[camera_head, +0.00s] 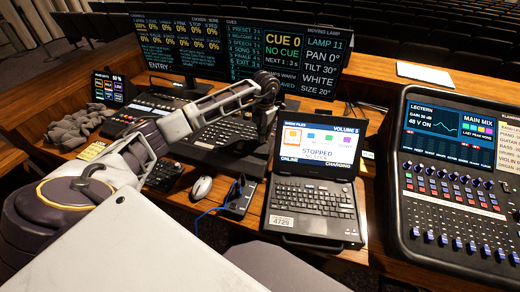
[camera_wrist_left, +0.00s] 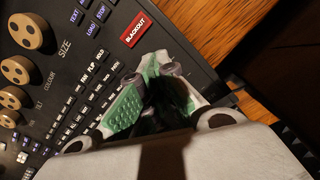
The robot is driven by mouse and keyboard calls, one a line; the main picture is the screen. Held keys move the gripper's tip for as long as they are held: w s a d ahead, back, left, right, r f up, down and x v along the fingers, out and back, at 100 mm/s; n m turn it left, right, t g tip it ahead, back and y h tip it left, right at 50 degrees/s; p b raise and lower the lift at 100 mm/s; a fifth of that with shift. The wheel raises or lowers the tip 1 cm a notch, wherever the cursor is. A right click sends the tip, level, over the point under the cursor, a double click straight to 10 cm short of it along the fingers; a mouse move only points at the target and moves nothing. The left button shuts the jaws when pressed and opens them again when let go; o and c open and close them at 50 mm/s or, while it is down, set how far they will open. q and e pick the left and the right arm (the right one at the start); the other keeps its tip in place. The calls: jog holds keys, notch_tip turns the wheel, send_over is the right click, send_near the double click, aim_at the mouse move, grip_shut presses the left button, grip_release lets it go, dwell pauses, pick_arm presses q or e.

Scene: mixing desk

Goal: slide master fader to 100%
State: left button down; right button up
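My left gripper (camera_head: 265,125) points down over the right end of the black lighting desk (camera_head: 222,134). The left wrist view shows its pale fingers with green pads (camera_wrist_left: 155,72) close above the desk's edge, beside the red BLACKOUT key (camera_wrist_left: 133,29). The fingertips look close together with a dark shape between them. I cannot tell whether they are shut or hold anything. No fader marked as master can be made out; the gripper hides part of the desk. My right gripper is not in view.
A laptop (camera_head: 314,199) stands just right of the gripper. An audio mixer (camera_head: 409,219) with several blue faders stands at the far right. Wide monitors (camera_head: 212,50) rise behind the desk. A mouse (camera_head: 201,188) and grey gloves (camera_head: 75,126) lie on the wooden table.

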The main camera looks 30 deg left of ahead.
pick_arm(q)
jog(key=shift+w+d+r+p, duration=0.2)
jog(key=shift+w+r+p, duration=0.05)
jog(key=shift+r, duration=0.25)
jog(key=shift+w+d+r+p, duration=0.15)
jog(key=shift+w+r+p, duration=0.1)
jog(key=shift+r, duration=0.2)
jog(key=shift+d+r+p, duration=0.35)
jog(key=shift+r, duration=0.25)
jog(key=shift+s+a+r+p, duration=0.1)
jog(key=shift+r+p, duration=0.2)
jog(key=shift+r, duration=0.15)
jog(key=shift+s+a+r+p, duration=0.1)
jog(key=shift+r+p, duration=0.15)
jog(key=shift+r, duration=0.15)
jog(key=shift+a, duration=0.15)
jog(key=shift+r+p, duration=1.5)
jog(key=shift+r, duration=1)
jog(key=shift+s, duration=0.1)
